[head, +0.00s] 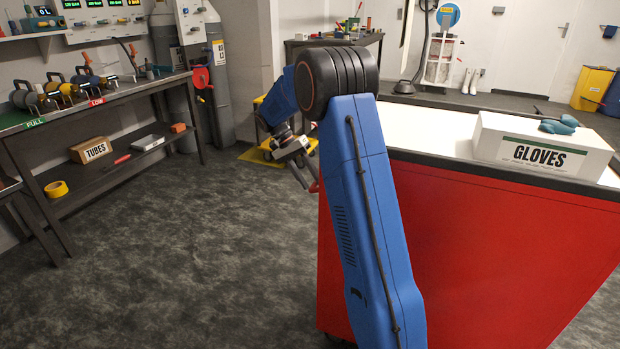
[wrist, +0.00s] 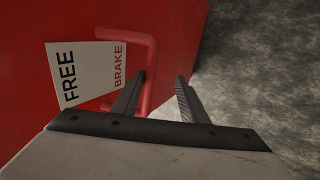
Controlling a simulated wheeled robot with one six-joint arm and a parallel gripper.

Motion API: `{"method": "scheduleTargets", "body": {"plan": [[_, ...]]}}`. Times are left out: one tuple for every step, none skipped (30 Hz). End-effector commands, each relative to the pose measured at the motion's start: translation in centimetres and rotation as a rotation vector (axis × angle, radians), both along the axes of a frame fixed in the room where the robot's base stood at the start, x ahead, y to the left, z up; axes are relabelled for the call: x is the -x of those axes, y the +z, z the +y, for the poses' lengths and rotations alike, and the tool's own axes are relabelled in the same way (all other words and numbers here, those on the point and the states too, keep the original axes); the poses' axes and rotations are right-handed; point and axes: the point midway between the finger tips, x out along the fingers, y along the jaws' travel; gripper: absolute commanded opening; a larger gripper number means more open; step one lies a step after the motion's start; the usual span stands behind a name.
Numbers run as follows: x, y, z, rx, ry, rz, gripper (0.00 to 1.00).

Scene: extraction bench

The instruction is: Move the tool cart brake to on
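The red tool cart (head: 490,250) fills the right of the head view, and its red side (wrist: 25,25) fills the left of the wrist view. On that side are a white label (wrist: 85,55) with FREE in black and BRAKE in red, and a red bent bar, the brake handle (wrist: 151,62). A small red piece (head: 314,187) shows beside the gripper in the head view. My gripper (wrist: 162,78) is open at the handle. The bar appears between the fingers, close to the left one; contact cannot be told.
A white glove box (head: 540,170) with blue-green gloves (head: 558,126) stands on the cart's white top. A workbench (head: 110,97) with a lower shelf runs along the left wall. Grey cylinders (head: 215,85) stand behind it. The floor (head: 200,260) between bench and cart is clear.

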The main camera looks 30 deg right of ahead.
Motion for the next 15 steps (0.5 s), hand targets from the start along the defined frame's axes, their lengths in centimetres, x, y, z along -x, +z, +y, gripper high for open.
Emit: {"method": "scheduleTargets", "body": {"plan": [[-0.11, 0.02, 0.10, -0.001, 0.001, -0.003, 0.33], [-0.11, 0.06, 0.07, -0.001, 0.001, -0.003, 0.33], [-0.11, 0.11, 0.05, 0.000, 0.002, -0.004, 0.33], [-0.12, 0.14, 0.03, 0.001, 0.001, -0.004, 0.33], [-0.12, 0.17, 0.02, 0.001, 0.001, -0.004, 0.33], [-0.13, 0.21, 0.00, 0.001, 0.001, -0.005, 0.33], [-0.13, 0.23, -0.02, 0.001, 0.001, -0.005, 0.33], [-0.13, 0.25, -0.03, 0.002, 0.001, -0.005, 0.33], [-0.13, 0.27, -0.04, 0.002, 0.001, -0.005, 0.33], [-0.12, 0.29, -0.06, 0.002, 0.001, -0.005, 0.33], [-0.12, 0.30, -0.06, 0.002, 0.001, -0.006, 0.33], [-0.12, 0.32, -0.08, 0.002, 0.001, -0.006, 0.33], [-0.11, 0.33, -0.08, 0.002, 0.001, -0.006, 0.33], [-0.11, 0.34, -0.09, 0.003, 0.000, -0.006, 0.33], [-0.11, 0.35, -0.11, 0.003, 0.000, -0.006, 0.33]]}}
